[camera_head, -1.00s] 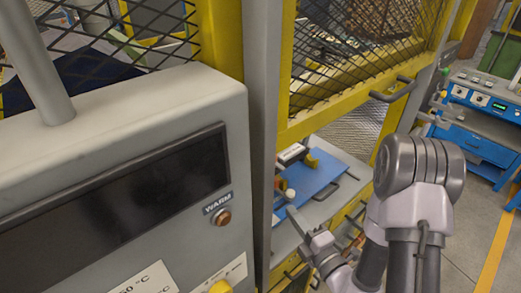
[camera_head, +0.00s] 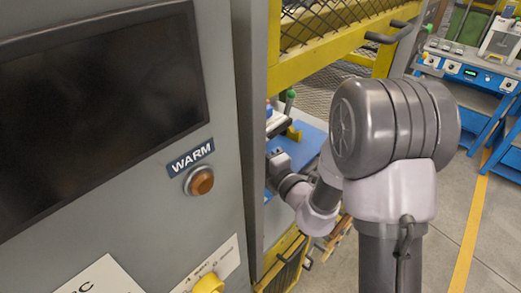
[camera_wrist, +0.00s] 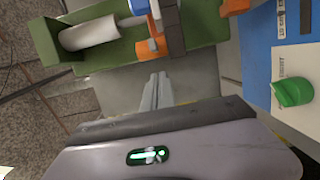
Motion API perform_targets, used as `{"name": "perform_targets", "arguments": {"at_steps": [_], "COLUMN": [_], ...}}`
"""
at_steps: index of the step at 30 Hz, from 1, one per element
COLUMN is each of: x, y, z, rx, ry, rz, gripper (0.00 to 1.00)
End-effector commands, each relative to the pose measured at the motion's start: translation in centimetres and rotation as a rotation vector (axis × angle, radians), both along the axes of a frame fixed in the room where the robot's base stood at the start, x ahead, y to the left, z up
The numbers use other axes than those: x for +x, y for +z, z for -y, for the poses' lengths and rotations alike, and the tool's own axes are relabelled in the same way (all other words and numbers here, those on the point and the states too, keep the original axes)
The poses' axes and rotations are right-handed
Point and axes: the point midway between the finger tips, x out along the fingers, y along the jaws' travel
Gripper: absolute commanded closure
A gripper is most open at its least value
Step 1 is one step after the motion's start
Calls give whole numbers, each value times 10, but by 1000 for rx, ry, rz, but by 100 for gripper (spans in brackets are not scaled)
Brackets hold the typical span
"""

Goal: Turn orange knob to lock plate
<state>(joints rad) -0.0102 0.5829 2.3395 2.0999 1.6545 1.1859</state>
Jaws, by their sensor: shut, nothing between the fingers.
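My gripper (camera_wrist: 157,92) is shut and empty, its fingertips together near the middle of the wrist view. Just beyond the tips is a small orange part (camera_wrist: 147,47) at the end of a green holder (camera_wrist: 45,40); a gap seems to show between them. Another orange piece (camera_wrist: 235,6) is cut off at the top edge. I cannot tell for sure which orange part is the knob. A blue plate (camera_wrist: 258,60) lies at the right. In the head view the blue plate (camera_head: 310,142) shows behind my arm; the fingertips are hidden there.
A pale cylinder (camera_wrist: 88,33) lies in the green holder. A green knob (camera_wrist: 292,92) sits on a white label at the right. In the head view, a grey panel (camera_head: 130,235) with a WARM lamp (camera_head: 199,181) and a yellow knob (camera_head: 208,284) stands close at the left.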

Motion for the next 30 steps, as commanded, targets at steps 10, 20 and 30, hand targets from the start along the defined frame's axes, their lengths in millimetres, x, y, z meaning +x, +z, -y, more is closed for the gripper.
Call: {"name": "perform_targets", "arguments": {"at_steps": [10,20,30], "x": [17,17,18], "y": [-1,0,0], "z": [18,18,23], "rx": [-1,0,-1], "ry": [-1,7,71], "rz": [-1,0,0], "gripper": [100,100,100]}}
